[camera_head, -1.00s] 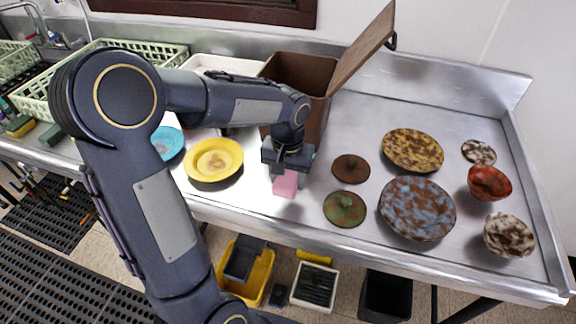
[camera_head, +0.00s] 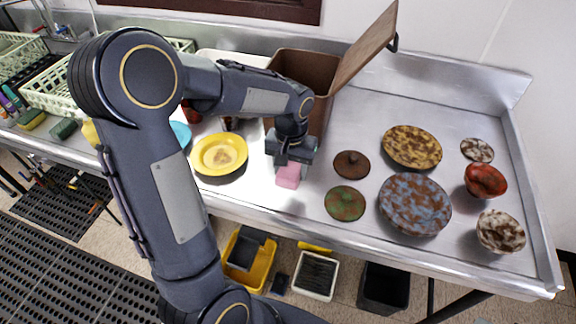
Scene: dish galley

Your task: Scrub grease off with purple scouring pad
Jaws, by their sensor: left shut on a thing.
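My left gripper (camera_head: 291,162) points down over the steel counter and is shut on a pink-purple scouring pad (camera_head: 288,176). The pad is just above or on the counter near its front edge; I cannot tell if it touches. A yellow plate (camera_head: 219,153) with a brownish stain in its middle lies left of the pad. To the right lie a brown lid with a knob (camera_head: 351,164), a green-and-brown plate (camera_head: 345,203), a mottled yellow plate (camera_head: 412,146) and a mottled blue plate (camera_head: 414,204). My right gripper is not in view.
A brown box (camera_head: 300,72) with its lid raised stands behind the gripper. A red bowl (camera_head: 485,180), a mottled white bowl (camera_head: 500,231) and a small mottled dish (camera_head: 477,150) are at the right. Green racks (camera_head: 50,95) are at the left. Bins (camera_head: 314,276) stand below the counter.

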